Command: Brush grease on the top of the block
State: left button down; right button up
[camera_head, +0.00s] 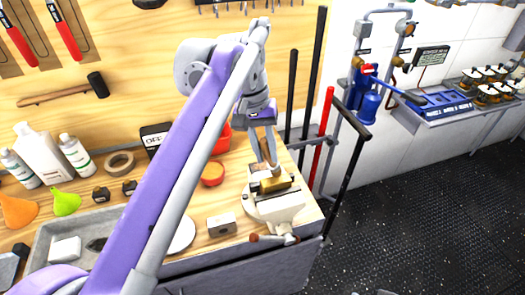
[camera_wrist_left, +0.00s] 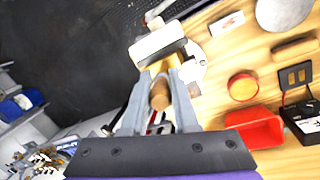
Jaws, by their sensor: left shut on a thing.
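My left gripper (camera_head: 266,132) is shut on a brush (camera_head: 271,149) with a wooden handle; in the left wrist view the round handle end (camera_wrist_left: 160,93) sits between the two grey fingers. The brush points down at a brass-coloured block (camera_head: 275,185) clamped in a white vise (camera_head: 277,206) with dark jaws. The brush tip is at or just above the block; I cannot tell whether it touches. The vise (camera_wrist_left: 158,44) shows beyond the fingers in the wrist view. A round red tin with an orange-brown top (camera_head: 212,174) stands left of the vise. My right gripper is not in view.
A red bin (camera_head: 222,141) stands behind the tin. A small grey block (camera_head: 221,225) and a white disc (camera_head: 181,236) lie left of the vise. Long bars (camera_head: 320,150) stand upright close right of the bench. The grey tray (camera_head: 42,245) holds several items.

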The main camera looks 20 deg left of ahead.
pick_arm(q)
jog(key=shift+w+d, duration=0.15)
jog(key=shift+d, duration=0.15)
jog(key=s+d, duration=0.2)
jog(key=s, duration=0.1)
jog(key=shift+s, duration=0.1)
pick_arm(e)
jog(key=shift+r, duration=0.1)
pick_arm(q)
jog(key=shift+r, duration=0.15)
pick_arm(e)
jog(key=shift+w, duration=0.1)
pick_arm(q)
jog(key=p+v, duration=0.2)
jog(key=d+p+v, duration=0.1)
jog(key=p+v, duration=0.1)
jog(key=v, duration=0.1)
jog(key=shift+d+r, duration=0.1)
jog(key=shift+r, duration=0.35)
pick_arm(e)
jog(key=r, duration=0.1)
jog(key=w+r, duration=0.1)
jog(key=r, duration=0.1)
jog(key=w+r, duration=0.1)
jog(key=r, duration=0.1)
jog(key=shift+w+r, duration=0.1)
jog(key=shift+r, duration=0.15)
pick_arm(q)
jog(key=shift+s, duration=0.1)
